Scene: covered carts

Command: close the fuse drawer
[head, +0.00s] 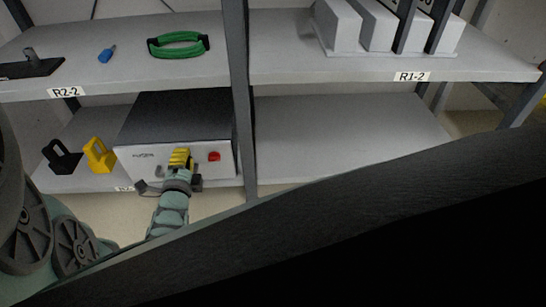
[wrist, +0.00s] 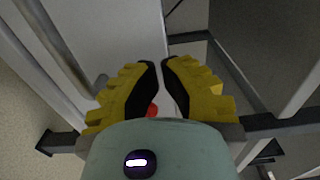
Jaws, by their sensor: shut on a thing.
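The fuse drawer (head: 133,168) has a white front with dark lettering, in a dark-topped unit on the lower shelf at left. How far out it stands, I cannot tell. My gripper (head: 180,155) with yellow fingers is at the middle of this front. In the wrist view its fingers (wrist: 161,65) are nearly together, shut on what seems to be the drawer handle, mostly hidden by the fingers. Grey handle-like parts (head: 158,170) show beside the gripper.
A red button-like part (head: 214,156) is on the front, right of my gripper. Yellow (head: 98,156) and black (head: 62,157) padlock-like pieces stand at left. A dark post (head: 240,90) rises close on the right. The lower shelf beyond it (head: 340,135) is clear.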

